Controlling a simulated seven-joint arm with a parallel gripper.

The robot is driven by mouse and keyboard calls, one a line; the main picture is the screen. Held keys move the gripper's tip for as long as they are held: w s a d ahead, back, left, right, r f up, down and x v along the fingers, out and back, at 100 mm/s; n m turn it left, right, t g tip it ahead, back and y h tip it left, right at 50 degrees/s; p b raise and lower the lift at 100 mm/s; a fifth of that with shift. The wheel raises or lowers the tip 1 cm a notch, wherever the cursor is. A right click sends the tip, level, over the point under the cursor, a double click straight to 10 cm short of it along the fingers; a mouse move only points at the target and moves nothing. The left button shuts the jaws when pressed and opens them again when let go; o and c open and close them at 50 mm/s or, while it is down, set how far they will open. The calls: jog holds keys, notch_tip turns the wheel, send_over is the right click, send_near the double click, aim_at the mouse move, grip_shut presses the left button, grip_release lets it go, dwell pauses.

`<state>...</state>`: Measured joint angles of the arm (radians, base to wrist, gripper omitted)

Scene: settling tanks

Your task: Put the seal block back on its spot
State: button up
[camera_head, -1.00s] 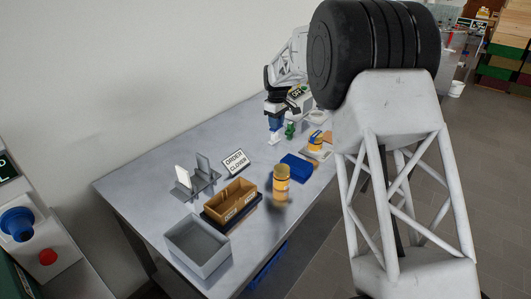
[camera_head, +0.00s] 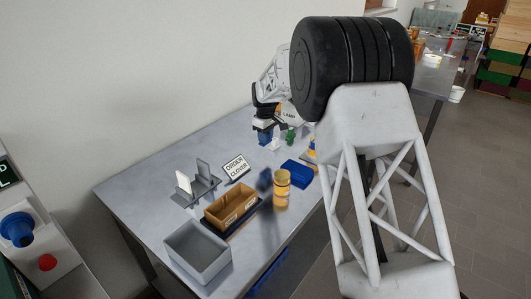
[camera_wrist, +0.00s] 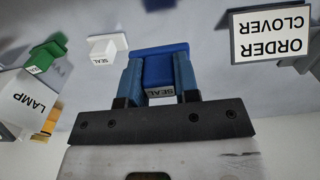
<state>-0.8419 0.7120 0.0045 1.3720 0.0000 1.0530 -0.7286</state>
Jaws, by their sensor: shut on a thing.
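A small white piece labelled SEAL (camera_wrist: 103,48) stands to the left in the wrist view, and right of the block in the head view (camera_head: 275,144). A bare spot for the block is not clearly visible.
A green piece (camera_head: 290,135) and a LAMP-labelled object (camera_wrist: 28,100) are close by. The ORDER CLOVER sign (camera_head: 235,167), grey rack (camera_head: 203,190), brown tray (camera_head: 220,212), grey bin (camera_head: 200,258), amber jar (camera_head: 282,190) and blue box (camera_head: 297,173) stand farther forward.

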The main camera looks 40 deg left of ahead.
aim_at(266, 157)
jog(key=shift+f, duration=1.65)
jog(key=shift+f, duration=0.1)
jog(key=shift+f, duration=1.75)
jog(key=shift+f, duration=0.15)
jog(key=o, duration=0.9)
jog(key=shift+o, duration=0.2)
notch_tip(266, 157, up, 12)
jog(key=shift+r, duration=0.15)
